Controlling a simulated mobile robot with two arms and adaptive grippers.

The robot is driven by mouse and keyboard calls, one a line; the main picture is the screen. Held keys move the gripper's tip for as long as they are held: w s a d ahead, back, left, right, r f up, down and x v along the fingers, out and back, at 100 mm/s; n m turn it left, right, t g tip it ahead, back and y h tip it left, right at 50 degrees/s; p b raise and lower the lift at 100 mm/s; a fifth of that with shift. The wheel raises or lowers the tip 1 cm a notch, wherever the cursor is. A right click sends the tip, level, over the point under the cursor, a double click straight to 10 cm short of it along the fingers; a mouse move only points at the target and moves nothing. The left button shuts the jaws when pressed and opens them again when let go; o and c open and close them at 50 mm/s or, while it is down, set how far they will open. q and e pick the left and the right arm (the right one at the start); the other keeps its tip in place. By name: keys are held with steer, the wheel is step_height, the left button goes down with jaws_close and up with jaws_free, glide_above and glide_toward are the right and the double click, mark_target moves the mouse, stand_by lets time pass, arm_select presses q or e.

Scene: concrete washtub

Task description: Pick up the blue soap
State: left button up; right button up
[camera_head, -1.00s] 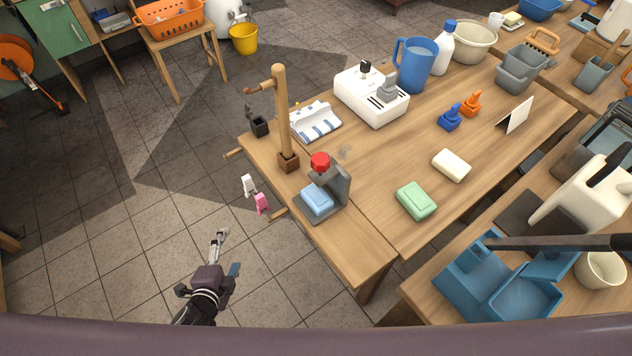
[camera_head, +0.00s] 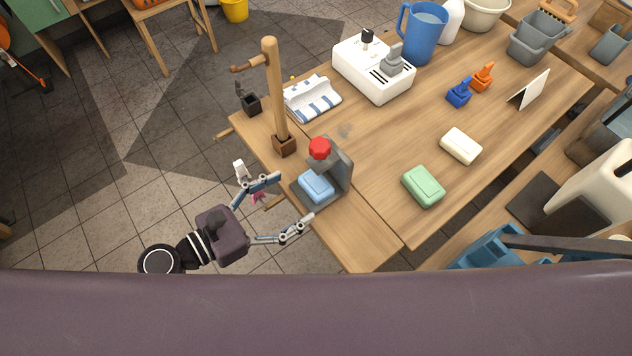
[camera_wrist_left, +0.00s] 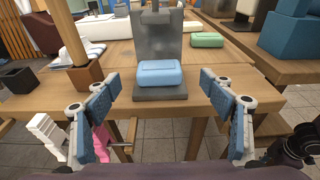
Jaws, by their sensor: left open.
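The blue soap (camera_head: 316,186) rests on the base of a grey stand (camera_head: 343,170) with a red knob (camera_head: 319,148) above it, near the left corner of the wooden table. My left gripper (camera_head: 285,204) is open, its two fingers spread on the near side of the soap, apart from it. In the left wrist view the soap (camera_wrist_left: 160,73) lies centred ahead, beyond and between the open fingers (camera_wrist_left: 160,100). The grey stand's upright (camera_wrist_left: 157,38) rises behind the soap. My right gripper is not in view.
A wooden post (camera_head: 276,95) stands left of the soap stand. Pink and white pegs hang at the table edge, partly behind my finger. A green soap (camera_head: 423,186) and a white soap (camera_head: 461,146) lie to the right, with bare tabletop between.

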mark_target(313, 184)
arm_select(q)
steer(key=p+x, duration=0.2)
steer(key=x, duration=0.5)
steer(key=shift+w, duration=0.2)
steer(key=shift+w+d+f, duration=0.1)
steer(key=shift+d+f, duration=0.1)
steer(key=shift+c, duration=0.5)
steer(key=shift+r, duration=0.1)
steer(key=c, duration=1.2)
steer(key=shift+c, duration=0.2)
